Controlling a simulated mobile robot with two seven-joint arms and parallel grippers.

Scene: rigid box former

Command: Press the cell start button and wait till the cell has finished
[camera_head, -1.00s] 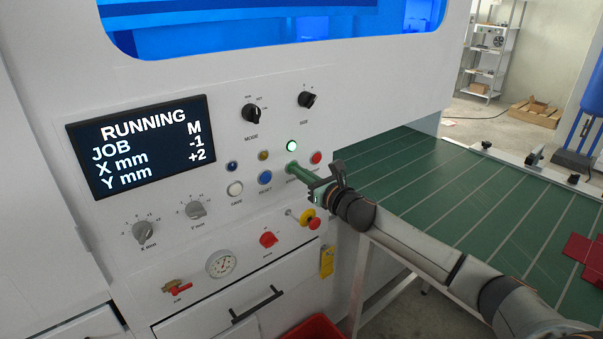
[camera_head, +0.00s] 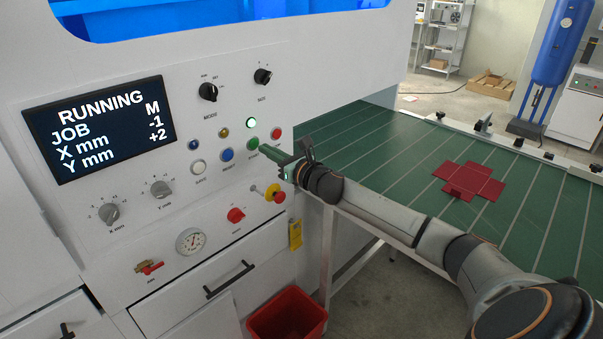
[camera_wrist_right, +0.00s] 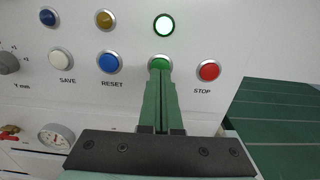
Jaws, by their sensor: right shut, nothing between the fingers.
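The green start button (camera_wrist_right: 160,62) sits on the white panel, between the blue RESET button (camera_wrist_right: 109,62) and the red STOP button (camera_wrist_right: 208,70). My right gripper (camera_wrist_right: 160,75) is shut and empty, its green fingertips at the start button and covering its lower part; I cannot tell whether they press it. In the head view my right gripper (camera_head: 256,146) reaches to the panel from the right. The display (camera_head: 100,125) reads RUNNING, JOB M, X mm -1, Y mm +2. A lamp (camera_head: 251,123) above the start button glows green. My left gripper is out of view.
A green belt table (camera_head: 350,150) stretches right of the machine, with a red cross-shaped blank (camera_head: 470,180) lying on it. A red-and-yellow emergency stop (camera_head: 275,193) sits just below my right gripper. A red bin (camera_head: 287,315) stands on the floor below.

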